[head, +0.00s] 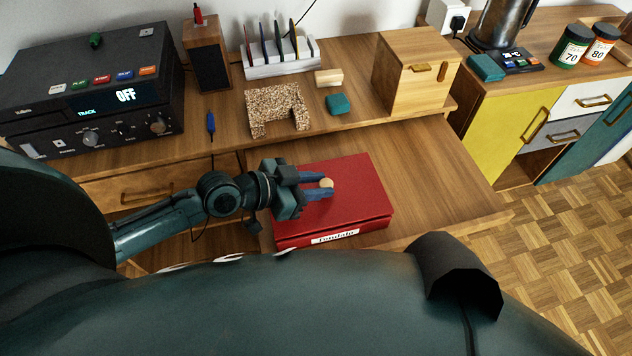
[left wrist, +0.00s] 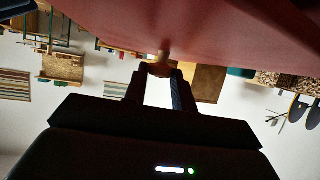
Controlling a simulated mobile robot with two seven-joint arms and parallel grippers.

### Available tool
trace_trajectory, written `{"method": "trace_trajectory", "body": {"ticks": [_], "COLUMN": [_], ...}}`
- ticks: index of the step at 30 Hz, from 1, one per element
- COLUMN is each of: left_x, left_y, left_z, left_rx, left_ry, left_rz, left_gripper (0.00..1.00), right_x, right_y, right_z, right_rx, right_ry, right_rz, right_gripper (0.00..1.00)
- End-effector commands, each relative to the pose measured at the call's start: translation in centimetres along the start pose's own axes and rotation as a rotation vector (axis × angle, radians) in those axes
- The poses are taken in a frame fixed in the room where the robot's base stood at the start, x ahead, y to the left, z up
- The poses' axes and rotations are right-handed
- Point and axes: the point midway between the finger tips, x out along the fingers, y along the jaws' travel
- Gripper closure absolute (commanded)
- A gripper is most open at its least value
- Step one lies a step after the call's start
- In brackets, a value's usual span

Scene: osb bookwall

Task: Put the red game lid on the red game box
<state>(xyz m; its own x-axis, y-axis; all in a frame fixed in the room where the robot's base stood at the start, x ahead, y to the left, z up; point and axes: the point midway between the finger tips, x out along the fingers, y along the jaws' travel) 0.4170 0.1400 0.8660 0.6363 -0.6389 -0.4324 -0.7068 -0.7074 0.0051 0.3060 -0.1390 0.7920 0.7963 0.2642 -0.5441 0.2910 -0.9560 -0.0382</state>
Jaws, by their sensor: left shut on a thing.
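The red game lid (head: 345,180) is a flat red panel with a small pale round knob (head: 327,183). It lies level over the red game box (head: 372,229), whose front carries a white label. A thin dark line shows between lid and box along the front right; I cannot tell whether the lid is fully seated. My left gripper (head: 322,187) comes in from the left above the lid, its blue fingers shut on the knob. In the left wrist view the fingers (left wrist: 161,72) meet at the knob (left wrist: 163,57) under the red surface. My right gripper is not in view.
The box stands on a low wooden surface (head: 440,175), clear to its right. Behind it, a higher shelf holds a cork arch (head: 275,108), a teal block (head: 339,104), a wooden box (head: 415,72) and a black device (head: 90,90).

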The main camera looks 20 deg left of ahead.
Motion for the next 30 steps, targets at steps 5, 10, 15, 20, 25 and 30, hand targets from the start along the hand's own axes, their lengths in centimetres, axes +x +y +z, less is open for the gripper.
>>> {"method": "trace_trajectory", "body": {"ticks": [5,10,15,20,25,30], "left_x": [0.1,0.2,0.3,0.4,0.5,0.6], "left_y": [0.0,0.0,0.0,0.0,0.0,0.0], "left_z": [0.0,0.2,0.5,0.7,0.9,1.2], "left_rx": [0.000,0.001,0.001,0.001,0.001,0.001], "left_ry": [0.002,0.002,0.002,0.002,0.002,0.002], "left_rz": [0.000,-0.001,-0.001,-0.001,-0.001,-0.001], "left_gripper": [1.00,1.00,1.00,1.00,1.00,1.00], "right_x": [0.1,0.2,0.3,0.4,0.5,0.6], "right_y": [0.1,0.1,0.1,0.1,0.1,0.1], "right_z": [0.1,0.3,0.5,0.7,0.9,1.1], "right_rx": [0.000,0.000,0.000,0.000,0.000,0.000], "right_ry": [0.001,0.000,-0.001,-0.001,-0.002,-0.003], "right_rz": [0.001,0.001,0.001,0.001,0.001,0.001], "right_gripper": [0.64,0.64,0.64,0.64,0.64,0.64]}}
